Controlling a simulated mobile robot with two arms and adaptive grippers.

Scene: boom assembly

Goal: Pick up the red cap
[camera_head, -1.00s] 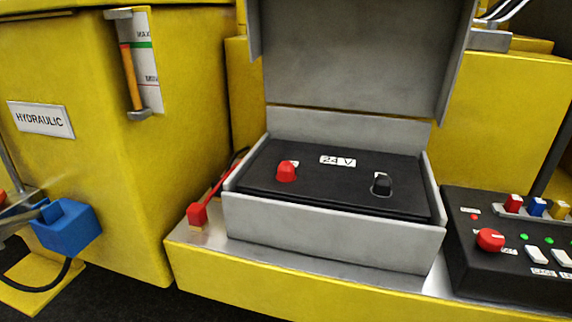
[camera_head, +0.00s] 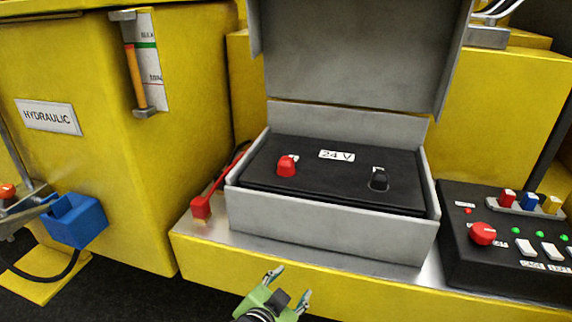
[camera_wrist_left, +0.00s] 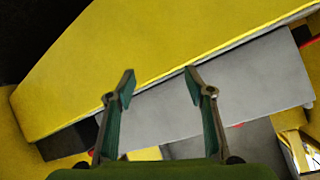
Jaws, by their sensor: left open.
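The red cap (camera_head: 287,166) sits on the left terminal of the black 24 V battery (camera_head: 330,190). A black cap (camera_head: 380,180) sits on the right terminal. The battery lies in a grey box (camera_head: 330,236) with its lid raised. My left gripper (camera_head: 288,283) is open and empty, low in the head view, in front of the yellow ledge and below the red cap in the picture. In the left wrist view its open fingers (camera_wrist_left: 159,75) show against the yellow ledge and the grey box; I cannot make out the red cap there. My right gripper is out of view.
A red cable connector (camera_head: 201,207) rests on the ledge (camera_head: 215,258) left of the box. A black control panel (camera_head: 510,275) with a red knob stands at the right. The raised lid (camera_head: 350,55) stands behind the battery.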

